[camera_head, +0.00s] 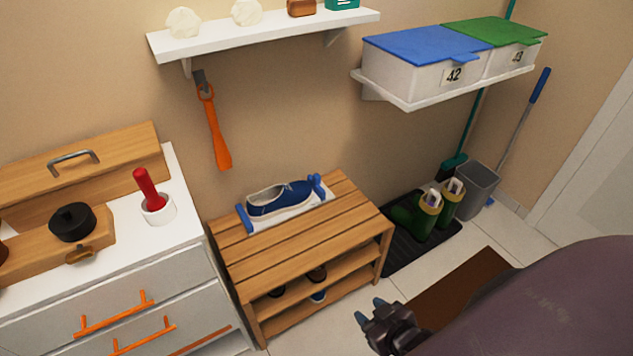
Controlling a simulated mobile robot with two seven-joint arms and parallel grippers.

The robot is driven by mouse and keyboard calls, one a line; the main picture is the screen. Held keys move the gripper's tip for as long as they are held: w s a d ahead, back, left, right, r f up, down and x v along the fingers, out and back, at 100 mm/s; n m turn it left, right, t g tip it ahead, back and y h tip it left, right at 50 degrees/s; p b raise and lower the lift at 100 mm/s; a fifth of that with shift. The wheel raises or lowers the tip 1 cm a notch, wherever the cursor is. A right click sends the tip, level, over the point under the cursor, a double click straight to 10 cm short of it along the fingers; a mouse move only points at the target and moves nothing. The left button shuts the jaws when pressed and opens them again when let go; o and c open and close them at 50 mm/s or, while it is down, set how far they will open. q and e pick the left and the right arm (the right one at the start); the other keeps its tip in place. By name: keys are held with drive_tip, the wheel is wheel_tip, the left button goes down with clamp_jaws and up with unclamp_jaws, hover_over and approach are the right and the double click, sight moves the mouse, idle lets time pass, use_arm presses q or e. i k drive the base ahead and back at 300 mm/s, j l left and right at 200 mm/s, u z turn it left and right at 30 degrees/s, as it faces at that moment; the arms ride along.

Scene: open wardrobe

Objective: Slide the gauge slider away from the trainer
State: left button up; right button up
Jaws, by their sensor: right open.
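A blue trainer (285,199) with a white sole lies on a white foot gauge (290,220) on top of the slatted wooden bench. The gauge has a blue end piece (243,218) at its left. A blue upright piece, which looks like the gauge slider (319,187), stands at the right, close against the trainer's right end; I cannot tell whether they touch. My right gripper (368,312) is open and empty, low in front of the bench's right side, well apart from the gauge. My left gripper is out of view.
The slatted bench (290,250) has shoes on a lower shelf. A white drawer cabinet (190,225) stands left of it. An orange shoehorn (216,130) hangs above. Green boots (428,215) stand on a black tray at right, below lidded boxes (415,75). The air above the bench is clear.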

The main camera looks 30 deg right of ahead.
sight(315, 179)
drive_tip(key=i+l+u, duration=0.2)
drive_tip(key=l, duration=0.65)
drive_tip(key=l+u, duration=0.15)
drive_tip(key=l, duration=0.65)
drive_tip(key=i+l+u, duration=0.2)
drive_tip(key=l, duration=0.7)
drive_tip(key=k+j, duration=0.05)
drive_tip(key=k, duration=0.05)
